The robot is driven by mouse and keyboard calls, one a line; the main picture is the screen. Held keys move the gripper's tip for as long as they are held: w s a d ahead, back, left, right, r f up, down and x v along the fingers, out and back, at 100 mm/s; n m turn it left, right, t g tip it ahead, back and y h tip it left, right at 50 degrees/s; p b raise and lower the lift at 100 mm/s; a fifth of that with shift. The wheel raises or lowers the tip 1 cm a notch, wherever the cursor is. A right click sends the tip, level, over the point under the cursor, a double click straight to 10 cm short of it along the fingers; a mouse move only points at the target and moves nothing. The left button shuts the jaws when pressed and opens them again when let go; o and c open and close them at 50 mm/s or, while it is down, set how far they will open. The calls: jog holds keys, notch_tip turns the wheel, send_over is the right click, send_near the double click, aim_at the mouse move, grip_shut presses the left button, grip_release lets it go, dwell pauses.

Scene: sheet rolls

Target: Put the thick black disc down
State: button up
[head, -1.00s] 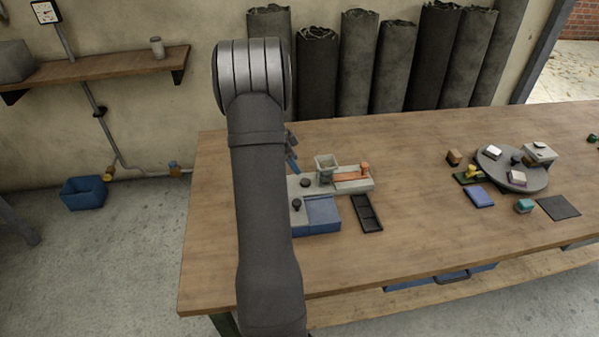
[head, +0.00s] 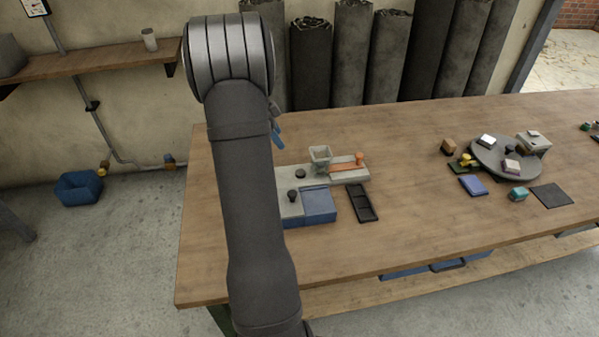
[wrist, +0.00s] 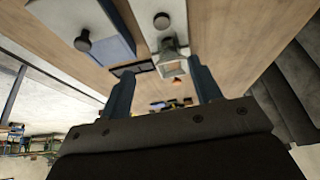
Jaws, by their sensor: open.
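A black disc (head: 300,174) lies on top of the pale grey block (head: 320,207) of a blue and grey fixture on the table. It also shows near the top of the wrist view (wrist: 161,20). A black knob (head: 292,195) stands nearer the front on the same fixture. My gripper (wrist: 160,64) is open, with its two blue fingers apart and nothing held between them. In the head view one blue finger (head: 277,139) shows behind my arm, above and left of the disc. The rest of my gripper is hidden by the arm there.
A grey hopper (head: 320,158) and an orange lever (head: 347,166) stand right of the disc. A black tray (head: 362,202) lies beside the fixture. A grey turntable (head: 520,172) with small items is at the right. The table middle is clear.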

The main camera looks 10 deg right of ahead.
jog(key=a+f+n+t+h, duration=0.1)
jog(key=a+f+n, duration=0.1)
jog(key=a, duration=0.2)
send_near(299, 172)
jog(key=x, duration=0.2)
jog(key=shift+w+f, duration=0.15)
jog(key=shift+f, duration=0.3)
jog(key=x, duration=0.4)
jog(key=shift+s+d, duration=0.25)
jog(key=shift+d, duration=0.05)
jog(key=shift+d+f, duration=0.2)
jog(key=shift+f, duration=0.25)
jog(key=c, duration=1.1)
notch_tip(299, 172, up, 10)
jog(key=s+a+r+n+t+y, duration=0.1)
jog(key=a+r+n, duration=0.1)
jog(key=a+n, duration=0.2)
jog(key=s+a+r+n+t+y, duration=0.1)
jog(key=a+n+t, duration=0.1)
jog(key=a+n, duration=0.2)
jog(key=s+a+r+n+t+y, duration=0.2)
jog(key=a+n, duration=0.2)
jog(key=a, duration=0.1)
jog(key=shift+a+r+n, duration=0.3)
jog(key=shift+a+r, duration=0.05)
